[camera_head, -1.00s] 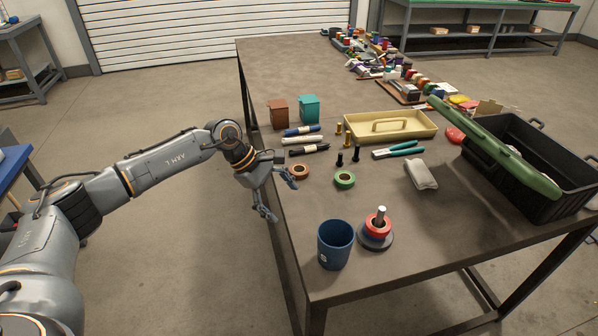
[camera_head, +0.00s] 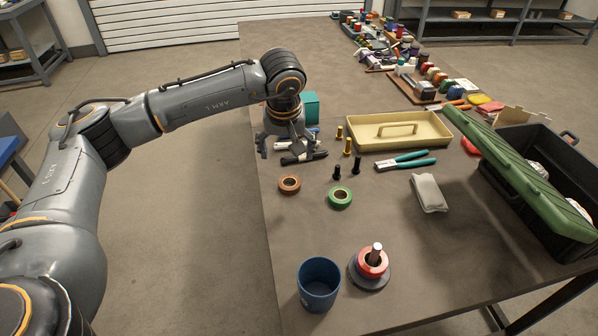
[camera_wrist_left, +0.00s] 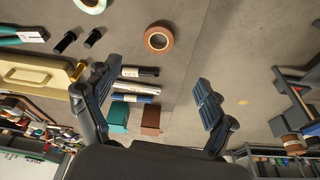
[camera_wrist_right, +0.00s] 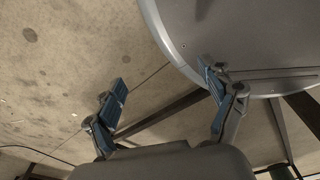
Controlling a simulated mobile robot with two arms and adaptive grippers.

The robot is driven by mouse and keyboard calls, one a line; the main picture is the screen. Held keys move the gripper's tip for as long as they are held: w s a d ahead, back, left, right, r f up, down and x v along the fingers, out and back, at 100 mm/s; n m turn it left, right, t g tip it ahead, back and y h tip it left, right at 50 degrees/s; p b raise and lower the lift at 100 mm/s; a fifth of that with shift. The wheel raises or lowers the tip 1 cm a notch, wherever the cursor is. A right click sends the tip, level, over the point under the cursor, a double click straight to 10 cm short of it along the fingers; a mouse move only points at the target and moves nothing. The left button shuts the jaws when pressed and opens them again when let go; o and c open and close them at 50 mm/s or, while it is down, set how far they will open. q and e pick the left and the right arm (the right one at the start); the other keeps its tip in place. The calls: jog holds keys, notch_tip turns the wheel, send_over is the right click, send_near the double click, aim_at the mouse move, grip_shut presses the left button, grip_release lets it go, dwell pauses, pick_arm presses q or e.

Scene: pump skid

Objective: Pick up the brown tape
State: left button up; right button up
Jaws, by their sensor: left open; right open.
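The brown tape (camera_head: 290,185) is a small ring lying flat on the table near its left edge, left of the green tape (camera_head: 340,197). In the left wrist view the brown tape (camera_wrist_left: 159,38) lies ahead of the fingers, in line with the gap between them and apart from both. My left gripper (camera_head: 283,158) is open and empty, above the markers and beyond the brown tape in the head view. It also shows in the left wrist view (camera_wrist_left: 158,75). My right gripper (camera_wrist_right: 165,75) is open and empty in the right wrist view, away from the tapes.
Markers (camera_wrist_left: 138,72) and teal (camera_wrist_left: 119,117) and brown bins (camera_wrist_left: 151,119) lie under the left gripper. Black bolts (camera_head: 357,165) stand behind the green tape. A blue cup (camera_head: 319,285) and a spindle with red tape (camera_head: 372,263) stand nearer. Table is clear between tapes and cup.

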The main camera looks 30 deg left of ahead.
pick_arm(q)
send_near(290, 186)
jog(key=shift+s+a+f+p, duration=0.15)
jog(key=shift+s+f+p, duration=0.1)
jog(key=shift+f+p, duration=0.15)
jog(key=shift+w+f, duration=0.1)
jog(key=shift+f, duration=0.15)
jog(key=shift+w+a+f+p, duration=0.1)
jog(key=shift+w+f+p, duration=0.1)
jog(key=shift+f+p, duration=0.35)
jog(key=x, duration=0.3)
jog(key=shift+w+f, duration=0.3)
jog(key=shift+f, duration=0.25)
jog(key=shift+c, duration=0.8)
jog(key=c, duration=0.9)
pick_arm(e)
jog(key=s+r, duration=0.2)
jog(key=s, duration=0.1)
jog(key=shift+d, duration=0.2)
